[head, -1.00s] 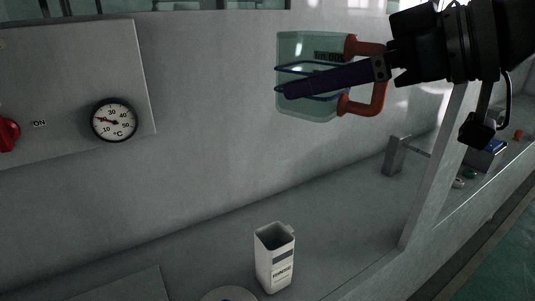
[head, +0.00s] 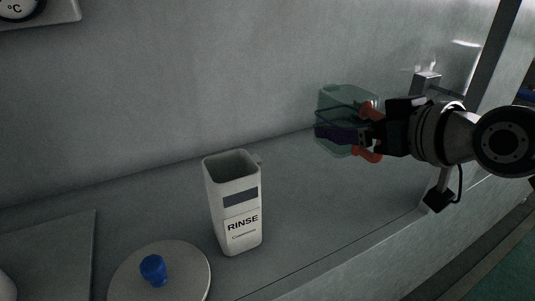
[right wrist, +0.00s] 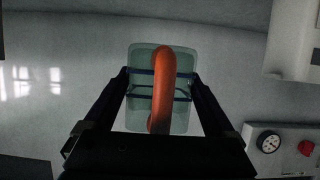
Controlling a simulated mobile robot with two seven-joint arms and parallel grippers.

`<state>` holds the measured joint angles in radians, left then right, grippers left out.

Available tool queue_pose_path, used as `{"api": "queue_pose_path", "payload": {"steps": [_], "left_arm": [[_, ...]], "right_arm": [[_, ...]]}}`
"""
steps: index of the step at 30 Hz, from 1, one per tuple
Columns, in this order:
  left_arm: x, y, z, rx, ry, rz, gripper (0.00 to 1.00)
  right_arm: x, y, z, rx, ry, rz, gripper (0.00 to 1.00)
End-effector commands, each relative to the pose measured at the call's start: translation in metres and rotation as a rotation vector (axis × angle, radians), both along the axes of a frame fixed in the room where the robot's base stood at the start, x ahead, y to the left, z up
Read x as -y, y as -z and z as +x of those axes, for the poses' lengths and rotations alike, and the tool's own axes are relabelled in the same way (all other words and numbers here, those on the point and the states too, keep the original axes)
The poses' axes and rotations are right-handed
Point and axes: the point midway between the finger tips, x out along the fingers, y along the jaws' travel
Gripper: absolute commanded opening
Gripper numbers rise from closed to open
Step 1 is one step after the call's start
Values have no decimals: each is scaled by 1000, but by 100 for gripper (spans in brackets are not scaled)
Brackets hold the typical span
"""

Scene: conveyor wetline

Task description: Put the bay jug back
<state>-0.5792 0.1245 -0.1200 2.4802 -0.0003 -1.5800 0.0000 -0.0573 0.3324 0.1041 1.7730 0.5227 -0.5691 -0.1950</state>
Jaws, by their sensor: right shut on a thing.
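The jug (head: 343,101) is a clear greenish vessel with an orange handle. My right gripper (head: 343,135) is shut on it, and the jug hangs in the air in front of the back wall, right of the white container. In the right wrist view the jug (right wrist: 141,62) sits between the two dark fingers, its orange handle (right wrist: 161,85) facing the camera. The gripper and arm hide part of the jug in the head view. My left gripper shows in no frame.
A white open-topped container labelled RINSE (head: 238,200) stands on the grey bench (head: 310,215). Left of it is a round pale plate (head: 190,277) with a blue knob (head: 153,269). A metal bracket (head: 426,82) and upright post stand at the right. Bench right of the container is clear.

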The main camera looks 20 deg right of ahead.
Motion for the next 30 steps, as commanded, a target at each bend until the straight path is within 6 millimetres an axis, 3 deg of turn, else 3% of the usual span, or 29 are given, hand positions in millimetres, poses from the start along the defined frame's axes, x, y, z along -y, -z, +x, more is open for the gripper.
{"api": "queue_pose_path", "payload": {"steps": [1,7,14,21,30], "left_arm": [[0,16,0,0,1,1,50],[0,41,0,0,0,1,50],[0,49,0,0,0,0,50],[1,74,0,-1,-3,-4,50],[2,72,0,-1,-6,-9,50]], "right_arm": [[0,25,0,-2,2,1,26],[0,71,0,0,1,0,26],[0,87,0,1,1,-1,26],[0,125,0,0,0,-2,26],[0,125,0,2,1,-2,26]]}}
